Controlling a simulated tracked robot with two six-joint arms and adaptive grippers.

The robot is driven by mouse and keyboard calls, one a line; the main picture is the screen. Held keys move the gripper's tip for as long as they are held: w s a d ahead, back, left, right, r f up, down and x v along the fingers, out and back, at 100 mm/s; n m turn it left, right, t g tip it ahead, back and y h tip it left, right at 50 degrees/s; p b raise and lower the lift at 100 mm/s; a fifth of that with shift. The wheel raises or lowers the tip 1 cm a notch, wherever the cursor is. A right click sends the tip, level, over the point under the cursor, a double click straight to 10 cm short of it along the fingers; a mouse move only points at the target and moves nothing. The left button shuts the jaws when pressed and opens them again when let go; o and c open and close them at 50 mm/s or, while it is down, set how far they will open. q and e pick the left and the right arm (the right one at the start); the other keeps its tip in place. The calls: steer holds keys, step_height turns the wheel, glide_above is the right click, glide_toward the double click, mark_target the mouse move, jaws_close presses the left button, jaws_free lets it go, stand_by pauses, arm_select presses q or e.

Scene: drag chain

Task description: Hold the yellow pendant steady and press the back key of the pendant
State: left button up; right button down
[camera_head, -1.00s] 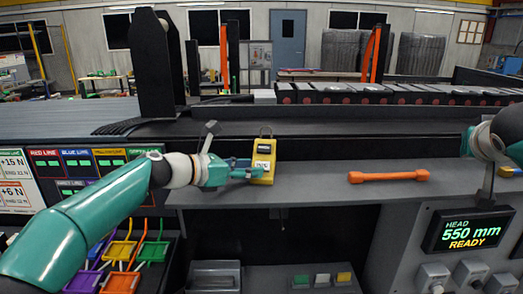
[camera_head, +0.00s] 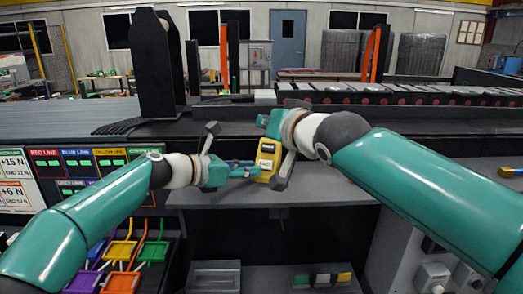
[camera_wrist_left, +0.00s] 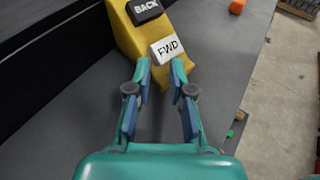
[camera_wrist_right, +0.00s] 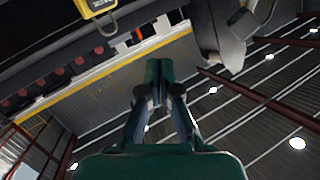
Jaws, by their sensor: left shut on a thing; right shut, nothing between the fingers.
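My right gripper (camera_head: 266,122) is shut and empty, at the pendant's top in the head view. In the right wrist view its fingers (camera_wrist_right: 158,68) are together, with the pendant (camera_wrist_right: 98,8) apart from them at the top left.
The grey shelf (camera_head: 215,195) has free room left of the pendant. My right arm covers much of its right part. An orange piece (camera_wrist_left: 237,6) shows beyond the pendant in the left wrist view.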

steer(key=shift+s+a, duration=0.1)
steer(key=shift+a, duration=0.3)
steer(key=shift+f, duration=0.1)
glide_above(264, 162)
steer(key=s, duration=0.2)
steer(key=shift+w+a+f, duration=0.1)
steer(key=shift+w+f, duration=0.05)
steer(key=shift+f, duration=1.55)
steer(key=shift+w+a+f, duration=0.1)
steer(key=shift+f, duration=1.6)
steer(key=shift+w+d+f, duration=0.15)
steer(key=shift+w+f, duration=0.2)
steer(key=shift+w, duration=0.05)
steer(key=shift+w+f, duration=0.45)
steer(key=shift+f, duration=0.1)
steer(key=shift+s+r, duration=0.1)
steer(key=shift+s+r, duration=0.65)
steer(key=shift+r, duration=0.15)
